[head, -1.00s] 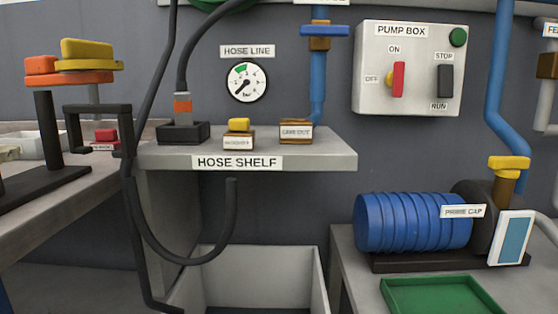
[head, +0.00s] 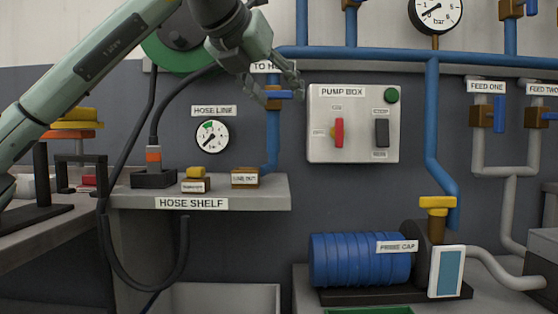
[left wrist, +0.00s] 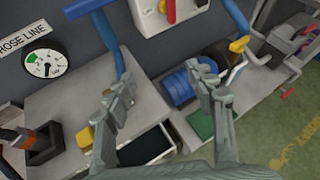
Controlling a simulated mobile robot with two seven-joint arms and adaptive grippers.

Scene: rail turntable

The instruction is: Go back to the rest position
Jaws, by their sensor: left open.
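My left arm comes in from the upper left in the head view. Its gripper (head: 291,88) is in front of the blue-handled valve under the partly covered sign, left of the pump box (head: 353,124). In the left wrist view the two fingers of the gripper (left wrist: 162,75) are wide apart, with nothing between them. The hose shelf (head: 250,190) lies below the gripper in the head view. I cannot tell whether the gripper touches the valve. My right gripper is not in view.
A black hose (head: 107,220) hangs from the shelf's left side. The hose line gauge (head: 212,136) is on the wall. A blue ribbed pump (head: 360,259) stands lower right, with a blue pipe (head: 432,130) above it. Feed valves (head: 488,117) are at far right.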

